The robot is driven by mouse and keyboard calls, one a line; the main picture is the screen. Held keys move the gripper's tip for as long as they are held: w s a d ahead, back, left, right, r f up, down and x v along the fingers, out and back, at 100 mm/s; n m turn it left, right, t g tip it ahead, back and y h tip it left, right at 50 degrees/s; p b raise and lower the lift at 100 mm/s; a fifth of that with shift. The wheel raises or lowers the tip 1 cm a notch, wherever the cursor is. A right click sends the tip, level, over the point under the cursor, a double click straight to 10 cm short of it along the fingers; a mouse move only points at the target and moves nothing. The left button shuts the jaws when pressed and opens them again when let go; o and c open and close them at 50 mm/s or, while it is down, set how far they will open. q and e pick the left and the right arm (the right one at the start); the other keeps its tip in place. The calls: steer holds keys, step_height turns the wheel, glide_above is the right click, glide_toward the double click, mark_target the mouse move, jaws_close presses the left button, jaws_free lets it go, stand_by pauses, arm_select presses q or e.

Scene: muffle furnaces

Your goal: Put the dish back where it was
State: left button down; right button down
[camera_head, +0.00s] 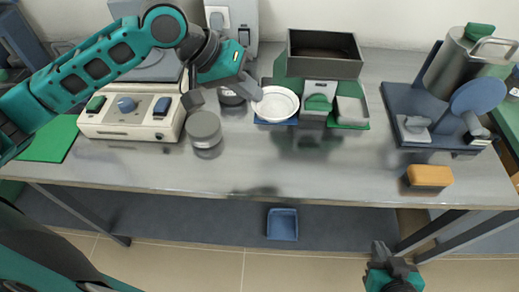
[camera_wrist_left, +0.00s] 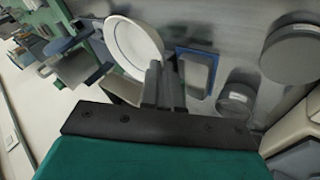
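The white round dish (camera_head: 275,104) is beside my left gripper (camera_head: 254,91) in the head view, above a blue mat or tray (camera_head: 262,122). In the left wrist view, the dish (camera_wrist_left: 135,45) is tilted, with its rim at the fingertips of my left gripper (camera_wrist_left: 162,75). The two fingers are close together and appear closed on the rim. The blue tray (camera_wrist_left: 197,72) shows separately to the right, so the dish appears raised. My right gripper (camera_head: 385,250) is low in front of the table; its finger opening is unclear.
A dark open box (camera_head: 324,55) stands behind a small grey and green device (camera_head: 318,97). Round grey containers (camera_head: 204,130) and a cream control box (camera_head: 133,113) are left. A blue stand (camera_head: 405,103) and orange block (camera_head: 429,176) are right. The front middle table is clear.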

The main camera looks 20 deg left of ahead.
arm_select(q)
step_height(320, 180, down, 17)
steer(key=shift+f+b, duration=0.1)
steer(key=shift+b, duration=1.05)
steer(key=c, duration=1.4)
jaws_free()
steer(key=shift+o, duration=0.2)
steer(key=p+v, duration=0.1)
steer(key=v, duration=1.1)
steer(key=shift+s, duration=0.15)
